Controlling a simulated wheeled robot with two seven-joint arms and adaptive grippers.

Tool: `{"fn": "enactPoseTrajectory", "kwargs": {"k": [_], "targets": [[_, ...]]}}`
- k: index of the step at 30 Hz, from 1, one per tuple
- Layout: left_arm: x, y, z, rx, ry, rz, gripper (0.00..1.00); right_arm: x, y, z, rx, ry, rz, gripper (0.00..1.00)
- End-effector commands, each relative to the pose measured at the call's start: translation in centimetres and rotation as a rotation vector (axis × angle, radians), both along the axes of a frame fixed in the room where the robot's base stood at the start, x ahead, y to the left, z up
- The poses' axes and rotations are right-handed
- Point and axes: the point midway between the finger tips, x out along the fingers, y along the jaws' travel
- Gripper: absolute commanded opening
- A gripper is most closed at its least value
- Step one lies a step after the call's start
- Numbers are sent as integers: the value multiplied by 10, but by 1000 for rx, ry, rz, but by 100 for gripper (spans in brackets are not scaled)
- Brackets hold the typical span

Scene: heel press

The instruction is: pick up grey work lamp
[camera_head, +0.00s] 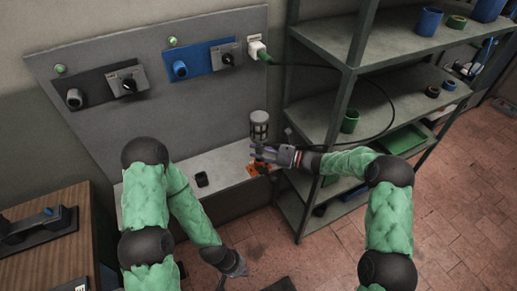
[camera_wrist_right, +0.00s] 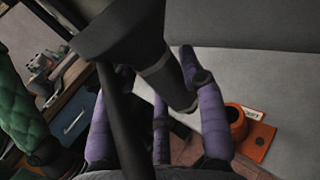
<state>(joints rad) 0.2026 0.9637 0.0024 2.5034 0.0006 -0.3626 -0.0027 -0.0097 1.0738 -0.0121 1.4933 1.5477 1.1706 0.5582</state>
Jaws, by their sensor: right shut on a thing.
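The grey work lamp (camera_head: 259,122) stands upright above the grey ledge in the head view, its caged top upward. My right gripper (camera_head: 262,153) is shut on the lamp's lower part. In the right wrist view the lamp's dark body (camera_wrist_right: 155,55) runs between the purple fingers of the right gripper (camera_wrist_right: 165,105); part of the grip is hidden. An orange holder (camera_head: 259,169) lies on the ledge just below the right gripper, and it also shows in the right wrist view (camera_wrist_right: 255,138). My left gripper (camera_head: 235,266) hangs low over the floor, away from the lamp; its finger opening is unclear.
A grey panel (camera_head: 120,120) with switches and sockets stands behind the ledge (camera_head: 225,166). A small black object (camera_head: 202,179) sits on the ledge. A black cable (camera_head: 340,69) loops from a green plug (camera_head: 262,56) across the metal shelf rack (camera_head: 345,90) at right.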

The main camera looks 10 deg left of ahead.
Motion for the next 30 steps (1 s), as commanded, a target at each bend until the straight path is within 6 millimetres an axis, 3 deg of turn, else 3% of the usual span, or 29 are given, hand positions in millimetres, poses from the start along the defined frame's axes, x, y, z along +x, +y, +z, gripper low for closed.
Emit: {"fn": "enactPoseTrajectory", "kwargs": {"k": [3,15,21,30], "targets": [[0,0,10,0,0,0,0,-18,-3,26,1,-1,0,2],[0,0,24,0,0,0,0,-86,-12,53,1,1,-1,2],[0,0,26,0,0,0,0,-101,-14,58,1,0,-1,2],[0,0,27,0,0,0,0,-105,-15,59,1,-1,-1,2]]}}
